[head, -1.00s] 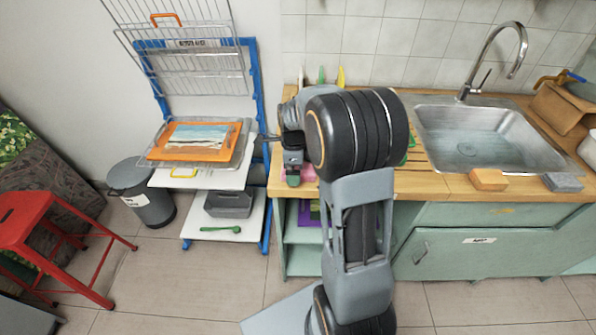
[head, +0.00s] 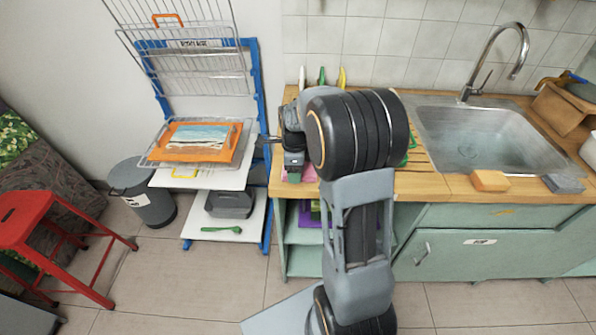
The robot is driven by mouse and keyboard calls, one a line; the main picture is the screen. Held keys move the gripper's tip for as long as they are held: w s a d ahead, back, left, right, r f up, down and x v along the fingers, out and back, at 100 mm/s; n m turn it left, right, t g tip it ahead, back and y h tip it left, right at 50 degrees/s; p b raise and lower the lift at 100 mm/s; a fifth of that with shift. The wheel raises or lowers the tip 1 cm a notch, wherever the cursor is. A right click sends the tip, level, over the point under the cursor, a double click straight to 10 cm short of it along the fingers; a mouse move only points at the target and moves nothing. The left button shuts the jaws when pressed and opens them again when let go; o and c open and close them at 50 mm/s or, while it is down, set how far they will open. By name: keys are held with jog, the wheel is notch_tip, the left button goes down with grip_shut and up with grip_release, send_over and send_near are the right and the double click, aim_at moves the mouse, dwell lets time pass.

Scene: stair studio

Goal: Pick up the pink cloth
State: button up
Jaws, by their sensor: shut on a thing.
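The pink cloth (head: 310,174) shows as small patches on both sides of my gripper's tips, at the left front part of the wooden counter. Most of it is hidden behind my gripper and arm. My gripper (head: 293,174) points down at the cloth and is shut on it. I cannot tell whether the cloth is clear of the counter.
The sink (head: 490,140) is at the right, with an orange sponge (head: 490,181) and a grey block (head: 563,183) at the counter front. A blue-framed drying rack (head: 262,110) with an orange-framed picture (head: 199,142) stands left of the counter. A red stool (head: 30,215) is far left.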

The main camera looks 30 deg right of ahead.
jog(key=shift+r, duration=0.1)
jog(key=shift+r, duration=0.7)
jog(key=s+d+r, duration=0.3)
jog(key=s+r, duration=0.8)
jog(key=s, duration=0.2)
jog(key=shift+s+r+b, duration=0.2)
jog(key=shift+s+b, duration=0.15)
jog(key=shift+b, duration=0.05)
jog(key=o, duration=0.3)
jog(key=shift+c, duration=0.8)
